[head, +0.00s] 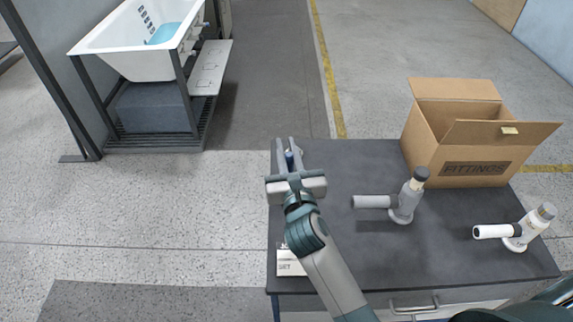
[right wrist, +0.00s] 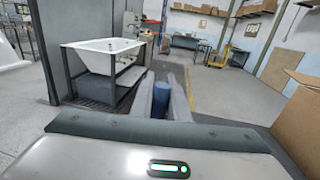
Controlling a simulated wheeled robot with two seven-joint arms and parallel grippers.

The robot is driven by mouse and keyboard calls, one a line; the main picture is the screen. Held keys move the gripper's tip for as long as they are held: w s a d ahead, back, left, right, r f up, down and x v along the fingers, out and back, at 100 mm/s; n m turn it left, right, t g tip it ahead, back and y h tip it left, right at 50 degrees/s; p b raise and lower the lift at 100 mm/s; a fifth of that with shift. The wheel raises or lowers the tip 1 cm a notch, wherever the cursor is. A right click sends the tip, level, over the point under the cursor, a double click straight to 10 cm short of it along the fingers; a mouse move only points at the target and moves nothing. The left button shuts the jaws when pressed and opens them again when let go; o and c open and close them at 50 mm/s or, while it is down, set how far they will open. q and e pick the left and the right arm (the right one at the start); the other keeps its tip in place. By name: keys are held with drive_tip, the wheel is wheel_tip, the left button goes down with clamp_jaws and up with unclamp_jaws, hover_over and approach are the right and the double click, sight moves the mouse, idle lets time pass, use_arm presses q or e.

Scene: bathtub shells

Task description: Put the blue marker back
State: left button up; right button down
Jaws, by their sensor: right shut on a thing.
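My right gripper (head: 289,150) reaches forward over the left back part of the dark workbench (head: 375,260). It is shut on the blue marker (head: 289,158), which shows as a small blue piece between the two grey fingers. In the right wrist view the blue marker (right wrist: 160,101) stands out as a blue cylinder between the fingers (right wrist: 166,95). Its lower end is hidden by the gripper body, so I cannot tell whether it touches the bench. My left gripper is not in view.
A grey fitting (head: 405,200) and a white fitting (head: 518,230) stand on the bench. An open cardboard box marked FITTINGS (head: 425,145) is at the back right. A white label (head: 288,263) lies beside my arm. A white bathtub shell (head: 135,62) rests on a rack to the left.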

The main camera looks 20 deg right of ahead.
drive_tip(key=shift+f, duration=0.55)
drive_tip(key=shift+f, duration=1.9)
drive_tip(key=shift+f, duration=0.2)
drive_tip(key=c, duration=1.7)
unclamp_jaws()
drive_tip(key=shift+r, duration=0.2)
